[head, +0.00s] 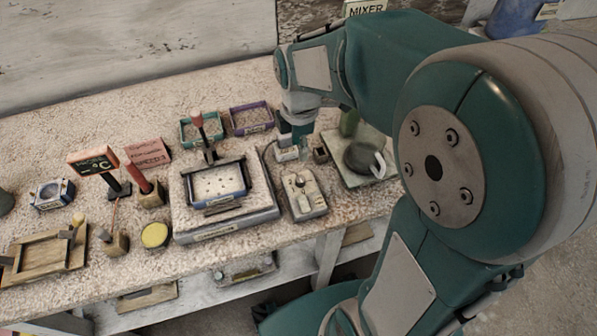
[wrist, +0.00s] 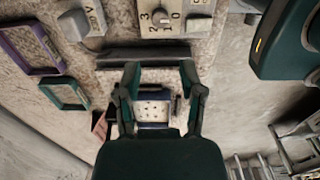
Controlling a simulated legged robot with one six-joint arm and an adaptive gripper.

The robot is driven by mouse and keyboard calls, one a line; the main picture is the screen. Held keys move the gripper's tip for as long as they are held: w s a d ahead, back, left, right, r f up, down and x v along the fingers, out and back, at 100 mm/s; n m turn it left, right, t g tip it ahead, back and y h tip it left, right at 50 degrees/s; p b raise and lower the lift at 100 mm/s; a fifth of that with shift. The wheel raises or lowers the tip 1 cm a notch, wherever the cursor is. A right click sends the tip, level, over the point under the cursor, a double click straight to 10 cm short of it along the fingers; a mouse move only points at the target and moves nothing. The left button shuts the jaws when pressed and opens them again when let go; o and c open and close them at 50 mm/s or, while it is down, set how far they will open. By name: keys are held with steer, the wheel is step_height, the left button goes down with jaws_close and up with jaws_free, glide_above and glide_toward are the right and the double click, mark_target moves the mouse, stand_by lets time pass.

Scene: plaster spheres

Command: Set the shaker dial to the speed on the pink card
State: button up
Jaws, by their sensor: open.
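The pink card (head: 147,153) stands on the bench left of the shaker; its small print seems to read speed 3. The shaker (head: 225,225) is a pale box with a blue-rimmed tray; the tray also shows in the wrist view (wrist: 153,108). A small pale control box (head: 305,205) sits right of it. In the wrist view a pale dial knob (wrist: 163,19) has the marks 0, 1, 2 and 3 around it; its exact setting is unclear. My gripper (wrist: 160,72) is open and empty, with the dial beyond its fingertips. In the head view the gripper (head: 303,148) hangs above the bench behind the control box.
A purple tray (head: 251,118) and a green tray (head: 201,129) lie behind the shaker. A plate with a dark round dish (head: 362,157) is to the right. A signed post (head: 94,162), a red-handled tool (head: 138,175) and a yellow-topped pot (head: 155,235) stand left.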

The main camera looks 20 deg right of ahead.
mark_target(299, 178)
steer(key=shift+n, duration=0.7)
step_height(299, 178, down, 12)
steer(key=shift+w+f, duration=0.1)
jaws_close()
